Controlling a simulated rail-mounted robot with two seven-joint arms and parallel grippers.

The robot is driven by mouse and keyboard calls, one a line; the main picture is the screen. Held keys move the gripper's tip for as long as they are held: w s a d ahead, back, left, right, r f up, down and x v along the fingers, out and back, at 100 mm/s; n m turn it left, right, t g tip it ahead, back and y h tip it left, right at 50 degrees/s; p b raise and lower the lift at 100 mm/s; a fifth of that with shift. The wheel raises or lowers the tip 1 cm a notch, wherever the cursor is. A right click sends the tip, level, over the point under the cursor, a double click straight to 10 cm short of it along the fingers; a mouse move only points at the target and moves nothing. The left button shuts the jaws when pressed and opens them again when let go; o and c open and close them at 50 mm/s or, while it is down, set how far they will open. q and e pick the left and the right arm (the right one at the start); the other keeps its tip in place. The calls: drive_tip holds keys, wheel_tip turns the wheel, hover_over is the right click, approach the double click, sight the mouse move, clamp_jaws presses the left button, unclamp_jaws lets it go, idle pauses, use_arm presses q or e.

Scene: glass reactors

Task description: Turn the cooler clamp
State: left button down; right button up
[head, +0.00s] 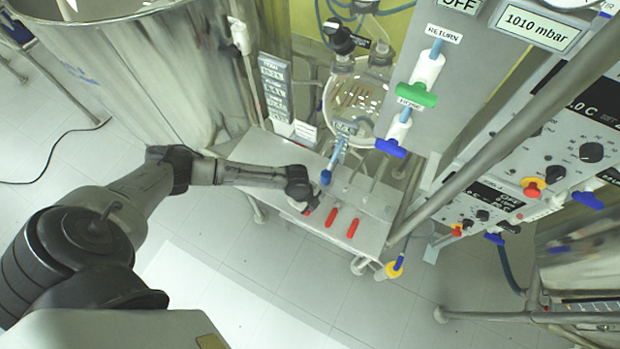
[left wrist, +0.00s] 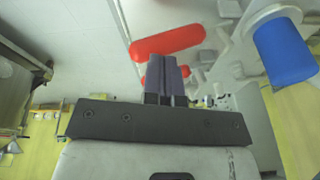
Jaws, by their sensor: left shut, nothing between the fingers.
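Several red handles show at the front of a grey metal shelf: a right one (head: 352,228), a middle one (head: 331,217) and a left one (head: 307,211). I cannot tell which part is the cooler clamp. My left gripper (head: 304,202) is at the left red handle, pointing down at the shelf. In the left wrist view my left gripper (left wrist: 166,72) is shut and empty. A red handle (left wrist: 168,42) lies just beyond its fingertips, and more red shows partly hidden behind the fingers. I cannot tell whether they touch. My right gripper is out of view.
A blue-tipped fitting (head: 326,178) stands close beside my left gripper; a blue cap (left wrist: 285,48) is near in the wrist view. A round glass vessel (head: 362,97) stands behind. A large steel tank (head: 150,70) is at the left, control panels (head: 540,150) at the right.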

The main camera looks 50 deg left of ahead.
use_arm(q)
drive_tip(key=shift+r, duration=0.1)
idle(0.3)
drive_tip(key=r+p, duration=0.2)
drive_tip(key=w+r+p, duration=0.1)
drive_tip(key=r+p, duration=0.1)
drive_tip(key=shift+w+d+r, duration=0.1)
drive_tip(key=shift+w+r, duration=0.1)
drive_tip(key=shift+r, duration=0.1)
drive_tip(key=shift+s+r+b, duration=0.15)
drive_tip(key=shift+r+b, duration=0.2)
drive_tip(key=shift+b, duration=0.05)
wheel_tip(320, 180, up, 8)
drive_tip(key=s+a, duration=0.1)
drive_tip(key=s, duration=0.2)
drive_tip(key=shift+a+f, duration=0.15)
drive_tip(key=shift+a, duration=0.1)
